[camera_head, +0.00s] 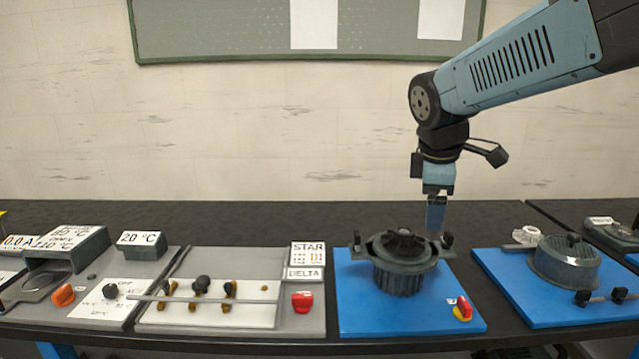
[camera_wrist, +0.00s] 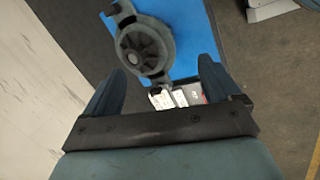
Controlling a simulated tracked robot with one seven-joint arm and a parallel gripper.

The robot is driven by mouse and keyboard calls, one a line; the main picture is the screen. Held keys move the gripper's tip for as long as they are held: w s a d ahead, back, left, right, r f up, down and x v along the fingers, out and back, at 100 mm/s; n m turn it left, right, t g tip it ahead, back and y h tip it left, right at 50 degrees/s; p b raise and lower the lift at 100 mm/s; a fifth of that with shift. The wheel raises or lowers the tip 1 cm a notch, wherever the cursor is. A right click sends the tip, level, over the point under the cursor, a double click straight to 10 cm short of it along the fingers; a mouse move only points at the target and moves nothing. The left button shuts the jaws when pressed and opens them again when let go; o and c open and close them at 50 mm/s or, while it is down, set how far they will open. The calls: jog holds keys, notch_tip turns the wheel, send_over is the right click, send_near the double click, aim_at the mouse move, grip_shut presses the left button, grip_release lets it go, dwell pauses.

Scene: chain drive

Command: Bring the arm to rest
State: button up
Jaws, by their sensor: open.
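My gripper (camera_head: 436,215) hangs pointing down at the back right of the dark ribbed motor-like unit (camera_head: 398,270), which stands on a blue board. In the head view its fingers overlap each other, so the gap does not show there. In the wrist view my gripper (camera_wrist: 157,95) has its two fingers wide apart with nothing held between them. The ribbed unit (camera_wrist: 145,45) shows beyond the fingertips in that view. I cannot tell whether a finger touches the unit's right bracket. My arm reaches in from the upper right.
A second blue board (camera_head: 500,290) carries a round grey housing (camera_head: 566,262) at the right. A grey panel (camera_head: 310,325) with a red knob and STAR and DELTA labels is left of the unit. A 20 °C display (camera_head: 141,240) stands further left. Air above the bench is clear.

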jog(key=s+d+f+m+t+y, duration=0.1)
jog(key=s+m+y, duration=0.1)
jog(key=s+m, duration=1.1)
jog(key=shift+d+f+m+t, duration=0.3)
jog(key=shift+f+m+t, duration=0.1)
jog(key=shift+m, duration=0.3)
